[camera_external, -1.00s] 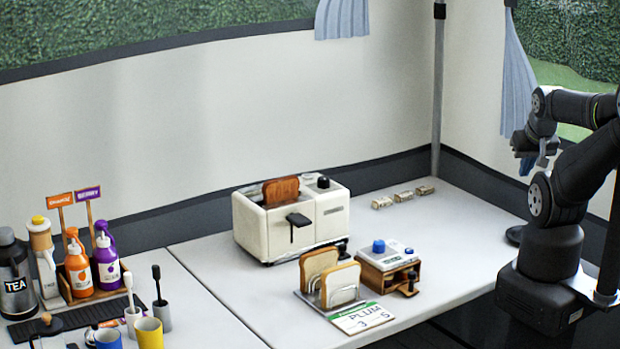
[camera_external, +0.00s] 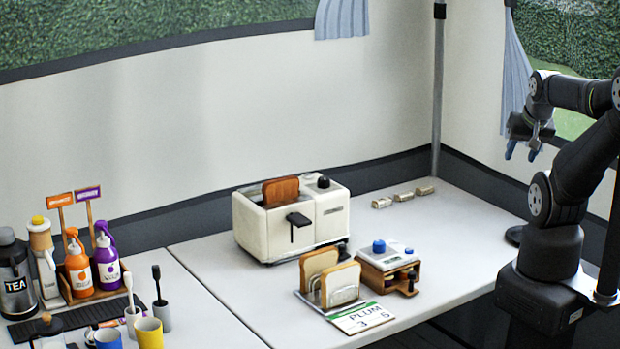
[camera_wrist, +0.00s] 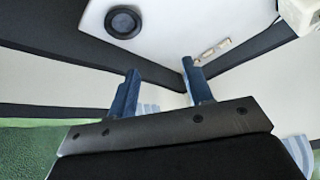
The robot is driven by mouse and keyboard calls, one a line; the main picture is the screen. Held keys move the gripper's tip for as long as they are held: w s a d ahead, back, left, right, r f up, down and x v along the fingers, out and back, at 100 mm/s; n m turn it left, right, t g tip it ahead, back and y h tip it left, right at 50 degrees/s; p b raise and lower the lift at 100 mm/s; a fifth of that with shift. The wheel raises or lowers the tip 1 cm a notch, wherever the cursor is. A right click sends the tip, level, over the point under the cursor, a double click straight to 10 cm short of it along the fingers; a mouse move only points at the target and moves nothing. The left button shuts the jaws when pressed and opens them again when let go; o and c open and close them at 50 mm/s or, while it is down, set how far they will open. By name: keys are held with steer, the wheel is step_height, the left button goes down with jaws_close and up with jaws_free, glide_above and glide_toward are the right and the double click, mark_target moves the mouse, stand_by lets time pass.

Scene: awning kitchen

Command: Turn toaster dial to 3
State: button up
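The cream toaster (camera_external: 290,220) stands on the right table with a slice of bread in its slot. A black knob (camera_external: 323,182) sits on its top right corner, and a black lever (camera_external: 298,219) is on its front. Any dial numbers are too small to read. A separate box with a blue knob (camera_external: 379,246) stands in front of it. My gripper (camera_external: 521,152) is open and empty, high at the right, far from the toaster. In the wrist view its two blue fingers (camera_wrist: 162,84) are apart, and a corner of the toaster (camera_wrist: 298,14) shows.
A toast rack (camera_external: 331,282) with bread and a card (camera_external: 362,318) reading PLUM and 3 stand before the toaster. Several small blocks (camera_external: 403,197) lie behind right. Bottles and cups crowd the left table. The table's right side is mostly clear.

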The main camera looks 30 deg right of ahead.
steer(key=w+d+r+m+t+y, duration=0.1)
steer(key=w+d+r+m+y, duration=0.1)
steer(key=w+r+m, duration=0.85)
steer(key=w+r+y, duration=0.1)
steer(key=w+r, duration=0.7)
steer(key=r, duration=0.1)
steer(key=g+y, duration=0.4)
steer(key=g, duration=0.2)
glide_above(324, 178)
steer(key=d, duration=0.7)
step_height(324, 178, down, 15)
steer(key=shift+m+h, duration=0.25)
steer(key=shift+h, duration=0.05)
steer(key=x, duration=1.7)
steer(key=shift+f, duration=0.15)
steer(key=shift+c, duration=0.2)
steer(key=c, duration=0.9)
